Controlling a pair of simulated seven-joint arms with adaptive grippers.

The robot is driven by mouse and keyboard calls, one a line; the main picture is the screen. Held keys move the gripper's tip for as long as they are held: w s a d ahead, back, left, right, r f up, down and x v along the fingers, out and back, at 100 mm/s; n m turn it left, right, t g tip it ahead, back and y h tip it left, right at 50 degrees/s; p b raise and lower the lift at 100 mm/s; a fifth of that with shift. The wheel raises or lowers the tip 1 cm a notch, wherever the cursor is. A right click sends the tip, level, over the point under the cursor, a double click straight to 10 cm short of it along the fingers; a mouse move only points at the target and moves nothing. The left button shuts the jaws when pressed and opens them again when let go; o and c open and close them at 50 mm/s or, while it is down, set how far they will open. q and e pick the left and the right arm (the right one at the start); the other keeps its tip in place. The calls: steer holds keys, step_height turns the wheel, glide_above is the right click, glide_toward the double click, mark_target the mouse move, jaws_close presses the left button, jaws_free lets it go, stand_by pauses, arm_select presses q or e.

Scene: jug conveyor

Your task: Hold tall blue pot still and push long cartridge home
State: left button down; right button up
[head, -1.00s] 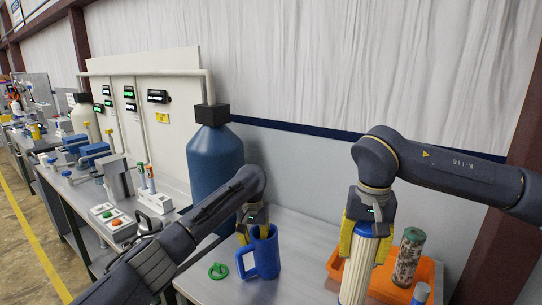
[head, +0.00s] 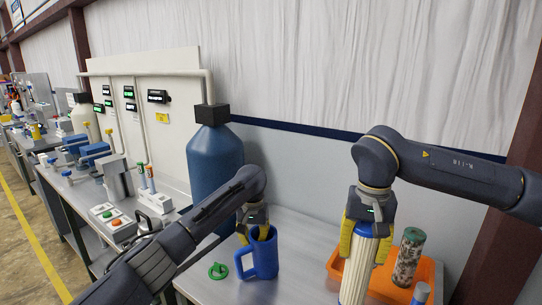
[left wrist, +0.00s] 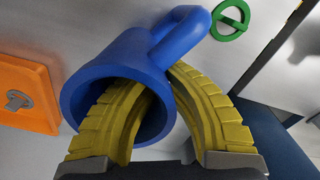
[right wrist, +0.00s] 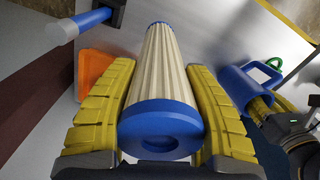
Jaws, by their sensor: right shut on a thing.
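The tall blue pot (head: 265,260) stands on the bench, its handle towards the left. In the left wrist view its open mouth (left wrist: 156,118) faces me. My left gripper (head: 255,230) straddles the pot's wall, one yellow finger inside the mouth and the other outside near the handle. Whether it pinches the wall is unclear. The long cartridge (head: 359,268), white and pleated with blue end caps, is upright in my right gripper (head: 364,243), to the right of the pot and apart from it. My right gripper is shut on its upper end, by the blue cap (right wrist: 160,128).
An orange tray (head: 428,272) at the right has a grimy, green-capped cartridge (head: 408,258) standing at it. A green ring (head: 218,271) lies left of the pot. A large blue tank (head: 214,165) stands behind.

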arm_select(q)
steer(key=c, duration=1.5)
jaws_free()
steer(key=shift+f, duration=0.1)
step_height(320, 180, up, 12)
steer(key=shift+r, duration=0.1)
